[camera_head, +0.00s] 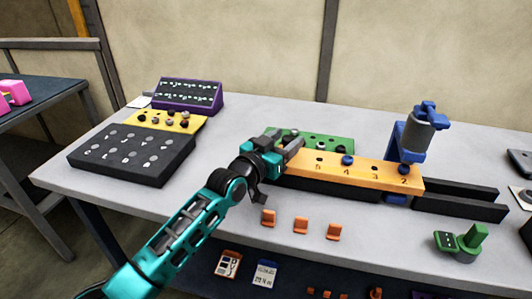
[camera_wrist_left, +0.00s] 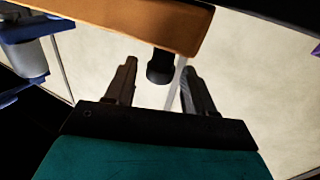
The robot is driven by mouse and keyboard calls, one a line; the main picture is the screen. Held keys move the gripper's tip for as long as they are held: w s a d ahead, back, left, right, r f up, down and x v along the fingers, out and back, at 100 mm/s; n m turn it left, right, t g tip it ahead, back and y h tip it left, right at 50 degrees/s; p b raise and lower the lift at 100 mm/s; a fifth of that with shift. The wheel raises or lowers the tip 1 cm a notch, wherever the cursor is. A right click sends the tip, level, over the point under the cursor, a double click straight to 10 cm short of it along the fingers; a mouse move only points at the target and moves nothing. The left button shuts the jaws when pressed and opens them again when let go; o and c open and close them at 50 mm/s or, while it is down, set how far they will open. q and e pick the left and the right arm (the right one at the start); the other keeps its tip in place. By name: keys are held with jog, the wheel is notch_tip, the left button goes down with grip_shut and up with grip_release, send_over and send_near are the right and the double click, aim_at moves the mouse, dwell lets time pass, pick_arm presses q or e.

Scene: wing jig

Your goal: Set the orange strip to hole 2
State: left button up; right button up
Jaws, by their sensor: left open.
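The orange strip (camera_head: 330,168) lies along a dark rail on the grey table, with the numbers 5, 4, 3 and 2 by its holes. Blue knobs (camera_head: 348,160) sit on it near 4 and near 2. My left gripper (camera_head: 284,150) is at the strip's left end. In the left wrist view, the strip (camera_wrist_left: 130,22) crosses the top, and a dark round knob or peg (camera_wrist_left: 160,70) sticks out of it between the spread fingers. The fingers look apart from the knob. The left gripper is open and empty. My right gripper is out of view.
A blue clamp-like stand (camera_head: 409,140) rises behind the strip's right end. A green block (camera_head: 335,143) lies behind the strip. Several small orange pieces (camera_head: 300,226) lie in front. A green tool (camera_head: 462,242) is at right, black and yellow panels (camera_head: 135,155) at left.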

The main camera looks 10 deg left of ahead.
pick_arm(q)
jog(key=v, duration=1.1)
jog(key=shift+s, duration=0.25)
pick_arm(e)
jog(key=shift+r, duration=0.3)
pick_arm(q)
jog(key=shift+s+a, duration=0.1)
jog(key=shift+a, duration=0.05)
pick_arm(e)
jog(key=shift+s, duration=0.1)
